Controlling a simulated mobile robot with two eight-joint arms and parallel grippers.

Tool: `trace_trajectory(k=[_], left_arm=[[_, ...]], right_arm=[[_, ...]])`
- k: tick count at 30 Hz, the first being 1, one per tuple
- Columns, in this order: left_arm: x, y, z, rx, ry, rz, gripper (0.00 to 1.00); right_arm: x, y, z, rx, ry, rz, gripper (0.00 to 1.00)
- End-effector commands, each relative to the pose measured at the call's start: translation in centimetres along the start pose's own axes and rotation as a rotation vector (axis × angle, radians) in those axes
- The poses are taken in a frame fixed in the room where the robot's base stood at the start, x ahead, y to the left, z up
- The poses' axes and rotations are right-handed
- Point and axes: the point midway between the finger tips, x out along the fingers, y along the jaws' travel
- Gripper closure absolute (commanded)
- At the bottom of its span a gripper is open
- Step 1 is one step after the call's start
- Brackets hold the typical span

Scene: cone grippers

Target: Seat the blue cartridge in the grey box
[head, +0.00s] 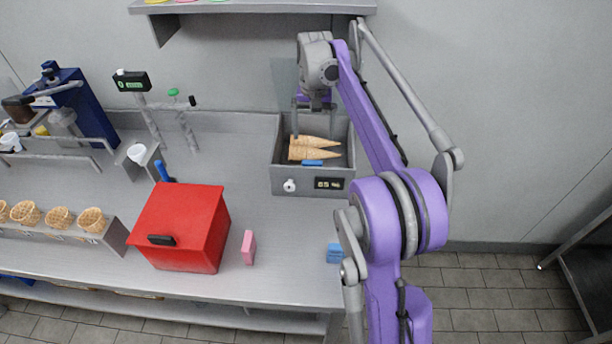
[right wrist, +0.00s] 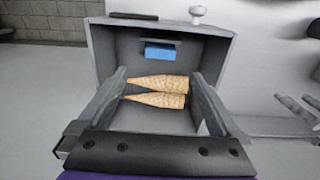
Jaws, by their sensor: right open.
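The grey box (head: 282,180) stands open-topped at the back of the counter, with a small display and a white knob on its front. A blue cartridge (head: 312,162) is inside, against the front wall. In the right wrist view the blue cartridge (right wrist: 160,51) sits at a dark bracket on that wall; I cannot tell whether it is fully seated. My right gripper (head: 314,136) points down into the box, open. In the right wrist view its fingers (right wrist: 158,84) stand on either side of two cones (right wrist: 157,101), apart from the cartridge. My left gripper is out of view.
A red box (head: 180,225) with a black handle, a pink block (head: 249,247) and another blue block (head: 334,253) are near the front edge. A shelf (head: 260,8) hangs above.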

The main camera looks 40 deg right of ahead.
Motion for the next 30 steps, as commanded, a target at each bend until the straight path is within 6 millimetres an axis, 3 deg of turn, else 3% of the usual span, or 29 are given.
trace_trajectory(k=[4,8,16,24,30], left_arm=[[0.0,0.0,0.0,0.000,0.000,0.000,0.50],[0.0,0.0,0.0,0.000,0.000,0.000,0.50],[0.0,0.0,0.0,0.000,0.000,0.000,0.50],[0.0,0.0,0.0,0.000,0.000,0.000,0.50],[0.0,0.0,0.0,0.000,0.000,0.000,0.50]], right_arm=[[-0.1,-0.4,0.7,-0.016,0.008,-0.002,0.00],[-0.3,-2.0,3.8,-0.084,0.049,-0.014,0.00],[2.0,-4.7,16.2,-0.332,0.205,-0.064,0.00],[8.6,-3.6,28.5,-0.568,0.360,-0.126,0.00],[12.5,-2.4,33.2,-0.667,0.432,-0.157,0.00]])
